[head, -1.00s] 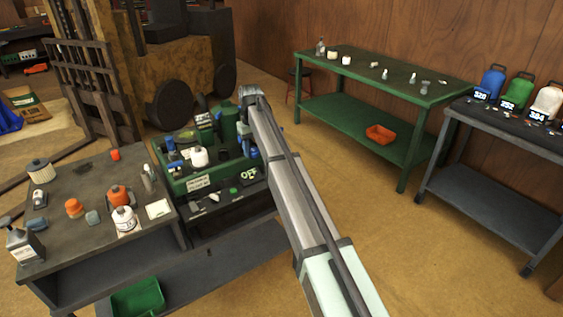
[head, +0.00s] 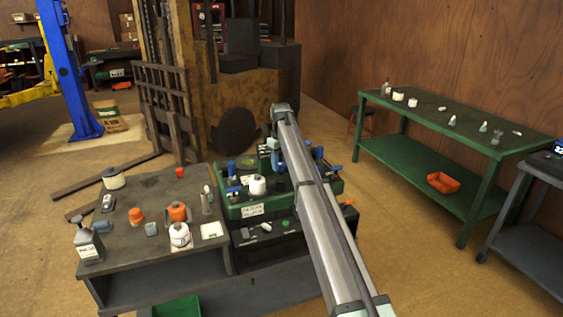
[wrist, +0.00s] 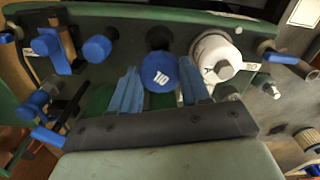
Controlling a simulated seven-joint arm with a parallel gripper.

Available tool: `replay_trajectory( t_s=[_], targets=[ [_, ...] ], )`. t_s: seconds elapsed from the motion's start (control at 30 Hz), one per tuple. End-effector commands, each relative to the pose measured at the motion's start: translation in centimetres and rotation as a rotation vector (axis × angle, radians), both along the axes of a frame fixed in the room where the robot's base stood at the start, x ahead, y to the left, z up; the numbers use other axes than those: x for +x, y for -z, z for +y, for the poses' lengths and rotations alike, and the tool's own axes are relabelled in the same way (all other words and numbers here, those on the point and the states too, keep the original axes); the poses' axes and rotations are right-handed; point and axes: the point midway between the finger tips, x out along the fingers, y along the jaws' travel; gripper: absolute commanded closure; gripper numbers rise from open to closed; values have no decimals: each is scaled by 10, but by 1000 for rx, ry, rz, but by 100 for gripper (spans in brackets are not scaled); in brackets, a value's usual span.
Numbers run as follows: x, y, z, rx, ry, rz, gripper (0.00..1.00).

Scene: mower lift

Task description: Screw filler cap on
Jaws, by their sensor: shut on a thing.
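In the wrist view my gripper (wrist: 160,85) has its two blue fingers on either side of a round blue cap (wrist: 160,72) with white lettering that looks like "OIL". The jaws are shut on this cap. Behind it, a dark round fitting (wrist: 158,38) stands out from the green machine housing (wrist: 110,18). I cannot tell whether the cap touches the fitting or sits apart from it.
A white bottle (wrist: 216,54) stands close right of the cap. Several blue knobs (wrist: 97,48) stick out on the left. The dark bench (head: 145,205) holds bottles and orange containers. A green table (head: 440,115) is at the right, with open floor between.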

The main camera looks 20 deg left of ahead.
Motion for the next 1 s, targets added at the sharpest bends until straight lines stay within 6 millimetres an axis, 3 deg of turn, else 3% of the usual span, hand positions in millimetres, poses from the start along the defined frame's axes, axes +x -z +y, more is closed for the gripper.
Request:
replay_trajectory(
  t_s=[0.5,1.0],
  targets=[
    [0,38,-1,0,1,0,83],
    [0,43,0,0,1,0,83]
  ],
)
